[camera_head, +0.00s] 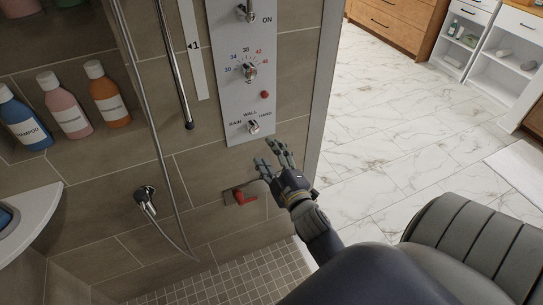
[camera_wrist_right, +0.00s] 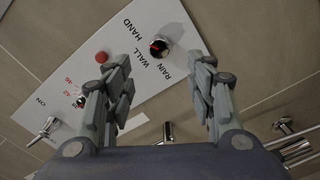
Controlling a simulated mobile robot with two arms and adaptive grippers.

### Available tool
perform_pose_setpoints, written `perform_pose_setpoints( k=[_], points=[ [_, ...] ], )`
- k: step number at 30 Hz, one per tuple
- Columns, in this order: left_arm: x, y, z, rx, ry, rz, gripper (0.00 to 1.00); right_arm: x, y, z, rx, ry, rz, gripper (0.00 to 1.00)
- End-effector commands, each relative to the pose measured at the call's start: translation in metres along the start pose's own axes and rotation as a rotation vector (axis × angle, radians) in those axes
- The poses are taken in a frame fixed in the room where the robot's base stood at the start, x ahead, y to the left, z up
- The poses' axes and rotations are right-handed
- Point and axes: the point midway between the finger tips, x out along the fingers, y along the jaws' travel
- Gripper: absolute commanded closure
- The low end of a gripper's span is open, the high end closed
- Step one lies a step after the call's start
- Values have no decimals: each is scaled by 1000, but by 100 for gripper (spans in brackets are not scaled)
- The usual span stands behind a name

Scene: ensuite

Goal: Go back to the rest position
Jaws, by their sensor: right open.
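My right gripper (camera_head: 272,152) is open and empty in the head view, just below the lower end of the white shower control panel (camera_head: 239,110). In the right wrist view its two fingers (camera_wrist_right: 163,85) are spread apart with nothing between them. The panel (camera_wrist_right: 135,25) lies beyond the fingers there, with the RAIN, WALL, HAND knob (camera_wrist_right: 160,46) showing between them. In the head view that knob (camera_head: 253,127) is just above and left of the fingertips. I cannot tell whether the fingers touch the panel. My left gripper is in neither view.
A red lever (camera_head: 242,197) on the wall is left of my right wrist. A hose hangs from the wall outlet (camera_head: 146,196). Bottles (camera_head: 64,107) stand in a niche at left, above a corner shelf (camera_head: 30,223). Open marble floor (camera_head: 400,130) lies right of the wall edge.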

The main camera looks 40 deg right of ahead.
Motion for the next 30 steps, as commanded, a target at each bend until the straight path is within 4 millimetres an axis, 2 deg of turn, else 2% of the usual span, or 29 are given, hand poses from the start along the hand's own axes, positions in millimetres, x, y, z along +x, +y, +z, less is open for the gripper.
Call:
perform_pose_setpoints(
  k=[6, 20, 23, 26, 29, 30],
  points=[
    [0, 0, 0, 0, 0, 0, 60, -9, 0, 0, -1, 0, 0, 49],
    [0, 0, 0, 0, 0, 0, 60, -8, 0, 0, -1, 0, 0, 49],
    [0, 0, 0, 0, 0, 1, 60, -8, -6, 3, 7, -5, -12, 49],
    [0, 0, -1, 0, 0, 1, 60, -9, -35, 13, 43, -28, -66, 49],
    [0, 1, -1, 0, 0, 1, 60, -15, -90, 33, 112, -77, -171, 49],
    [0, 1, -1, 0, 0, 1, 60, -21, -117, 42, 147, -103, -222, 49]
  ],
)
